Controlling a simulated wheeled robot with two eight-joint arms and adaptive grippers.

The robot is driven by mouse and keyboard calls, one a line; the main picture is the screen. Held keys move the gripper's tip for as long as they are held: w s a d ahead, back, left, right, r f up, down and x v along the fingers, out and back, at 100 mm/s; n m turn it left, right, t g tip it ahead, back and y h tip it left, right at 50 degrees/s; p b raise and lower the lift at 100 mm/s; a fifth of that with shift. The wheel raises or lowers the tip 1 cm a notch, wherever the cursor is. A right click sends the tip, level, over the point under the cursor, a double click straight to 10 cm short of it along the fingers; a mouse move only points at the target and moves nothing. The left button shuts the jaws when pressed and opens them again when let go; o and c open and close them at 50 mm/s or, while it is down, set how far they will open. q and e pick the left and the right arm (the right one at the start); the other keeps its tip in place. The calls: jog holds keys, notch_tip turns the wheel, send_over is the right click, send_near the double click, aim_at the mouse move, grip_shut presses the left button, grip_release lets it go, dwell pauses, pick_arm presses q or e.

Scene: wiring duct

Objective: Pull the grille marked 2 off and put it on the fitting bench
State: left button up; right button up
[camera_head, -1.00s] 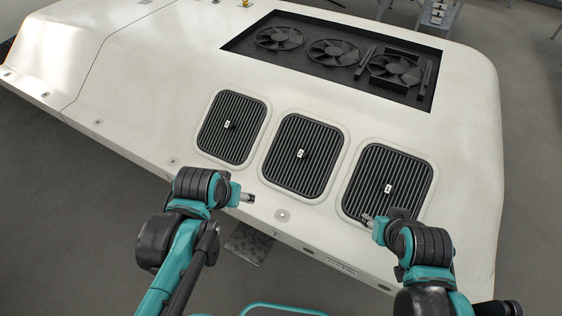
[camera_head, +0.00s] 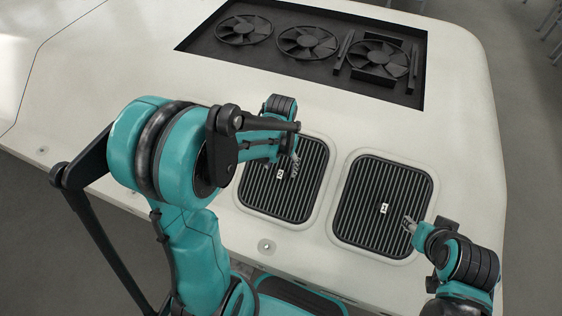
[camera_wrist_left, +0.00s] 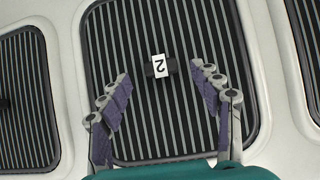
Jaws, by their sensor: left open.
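The grille marked 2 (camera_head: 268,195) is a dark slatted panel in the pale housing, the middle one of the row. In the left wrist view it fills the centre, and its label and small dark handle (camera_wrist_left: 158,68) sit between my fingers. My left gripper (camera_head: 291,160) is above this grille, its arm hiding part of it. Its fingers (camera_wrist_left: 162,78) are open, one on each side of the handle, and hold nothing. The grille sits in its frame. My right gripper (camera_head: 408,222) is near the lower right edge of the right grille; its opening is unclear. I cannot make out the fitting bench.
Another grille (camera_head: 360,195) lies to the right, in the same housing (camera_head: 470,130). A third shows at the left of the wrist view (camera_wrist_left: 25,100). A recessed bay with several fans (camera_head: 308,42) lies behind. The housing between is flat.

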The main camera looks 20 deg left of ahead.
aim_at(280, 173)
pick_arm(q)
notch_tip(280, 173, down, 3)
jog(key=shift+w+r+b, duration=0.1)
jog(key=shift+b, duration=0.25)
jog(key=shift+f, duration=0.4)
grip_shut()
jog(key=c, duration=0.8)
grip_release()
jog(key=shift+c, duration=1.5)
jog(key=shift+r, duration=0.1)
jog(key=shift+r, duration=0.1)
jog(key=shift+s+r+p, duration=0.55)
jog(key=shift+r+p, duration=0.05)
jog(key=shift+r, duration=0.15)
jog(key=shift+s+r+p, duration=0.5)
jog(key=shift+r+p, duration=0.05)
jog(key=shift+r, duration=0.15)
